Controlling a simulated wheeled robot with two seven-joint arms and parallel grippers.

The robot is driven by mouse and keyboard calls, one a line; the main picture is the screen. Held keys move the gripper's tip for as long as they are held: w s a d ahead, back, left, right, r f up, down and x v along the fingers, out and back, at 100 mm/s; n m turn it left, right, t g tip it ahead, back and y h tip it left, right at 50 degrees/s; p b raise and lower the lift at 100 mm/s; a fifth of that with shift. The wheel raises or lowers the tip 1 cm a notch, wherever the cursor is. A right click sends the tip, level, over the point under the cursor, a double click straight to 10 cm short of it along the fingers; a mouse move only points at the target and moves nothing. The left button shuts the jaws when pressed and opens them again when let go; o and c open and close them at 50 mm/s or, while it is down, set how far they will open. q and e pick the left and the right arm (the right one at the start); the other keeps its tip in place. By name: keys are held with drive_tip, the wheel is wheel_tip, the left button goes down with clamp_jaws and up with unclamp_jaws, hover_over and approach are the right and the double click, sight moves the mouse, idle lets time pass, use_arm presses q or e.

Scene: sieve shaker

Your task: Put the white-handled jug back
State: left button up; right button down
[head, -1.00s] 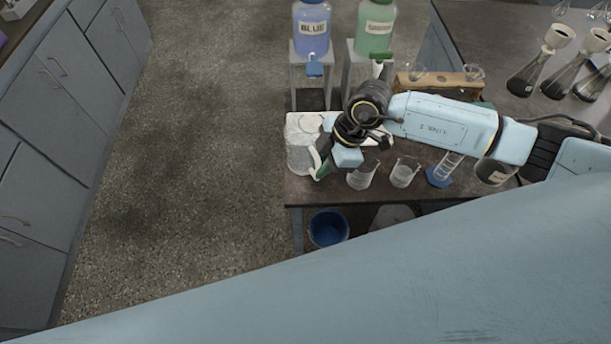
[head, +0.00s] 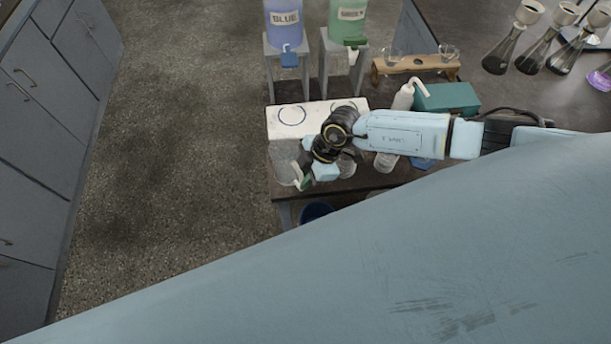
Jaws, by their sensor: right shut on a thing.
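The clear jug (head: 283,160) with a white handle is at the left front corner of the dark table, in front of the white mat. My right gripper (head: 302,179) is shut on its handle, from the right side. The gripper's wrist hides part of the jug's right side. I cannot tell whether the jug's base touches the table. The white mat (head: 318,113) shows two ring marks, the left dark blue one in full and the right one partly behind my arm. My left gripper is not in view.
Blue (head: 284,22) and green (head: 348,20) dispensers stand on grey stands behind the mat. Glass beakers (head: 386,162) stand under my right arm. A wash bottle (head: 404,96), a teal box (head: 447,98) and a wooden rack (head: 416,66) are further back. A blue bucket (head: 316,211) is below.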

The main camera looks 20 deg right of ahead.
drive_tip(key=c, duration=1.5)
unclamp_jaws()
drive_tip(key=v, duration=1.2)
drive_tip(key=shift+w+r, duration=0.1)
